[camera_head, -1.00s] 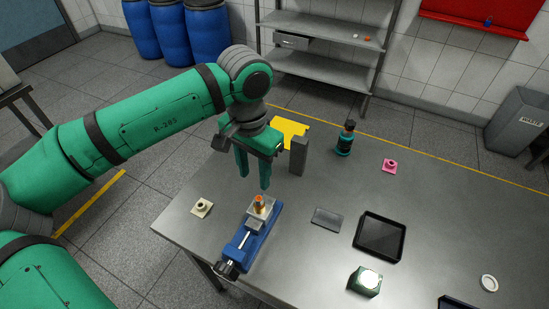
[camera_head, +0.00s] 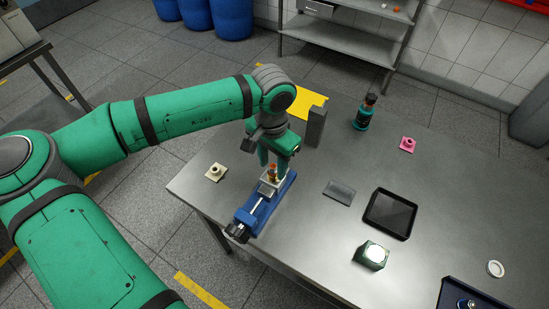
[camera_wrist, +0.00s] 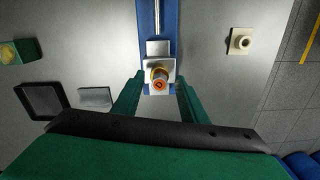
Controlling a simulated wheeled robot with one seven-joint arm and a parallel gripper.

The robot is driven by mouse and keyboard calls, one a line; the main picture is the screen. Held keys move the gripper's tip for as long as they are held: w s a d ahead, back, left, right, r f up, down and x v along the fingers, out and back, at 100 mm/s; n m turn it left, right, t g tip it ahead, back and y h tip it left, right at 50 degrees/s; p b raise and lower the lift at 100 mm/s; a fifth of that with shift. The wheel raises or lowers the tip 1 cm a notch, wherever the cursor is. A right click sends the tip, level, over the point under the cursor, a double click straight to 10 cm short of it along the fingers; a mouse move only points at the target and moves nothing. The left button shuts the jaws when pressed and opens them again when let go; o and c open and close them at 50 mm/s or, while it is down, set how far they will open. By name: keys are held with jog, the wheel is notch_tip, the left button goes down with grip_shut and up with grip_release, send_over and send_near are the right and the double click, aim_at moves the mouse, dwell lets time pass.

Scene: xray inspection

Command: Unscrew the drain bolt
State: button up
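The drain bolt (camera_wrist: 159,83) looks like an orange and brass upright fitting with a ring-shaped top. It stands in a metal block (camera_wrist: 158,66) held in the blue vise (camera_head: 263,207); the bolt also shows in the head view (camera_head: 271,170). My gripper (camera_head: 271,166) points down over it. In the wrist view my green fingers (camera_wrist: 156,92) are spread, one to each side of the bolt, with a gap showing on both sides. My gripper is open and empty. Whether the fingertips are level with the bolt is hard to tell.
A beige flanged piece (camera_head: 216,172) lies left of the vise. A grey post (camera_head: 316,127) stands close behind my gripper. To the right are a flat grey plate (camera_head: 339,192), a black tray (camera_head: 391,213), a green block (camera_head: 372,255), a bottle (camera_head: 364,112) and a pink piece (camera_head: 407,144).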

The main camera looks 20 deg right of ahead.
aim_at(273, 166)
jog(key=shift+w, duration=0.1)
jog(key=shift+a, duration=0.2)
jog(key=c, duration=0.5)
jog(key=shift+d, duration=0.15)
jog(key=c, duration=0.5)
jog(key=shift+s+d, duration=0.2)
jog(key=shift+a+r, duration=0.15)
jog(key=shift+r, duration=0.05)
jog(key=shift+r, duration=0.25)
jog(key=shift+r, duration=1.25)
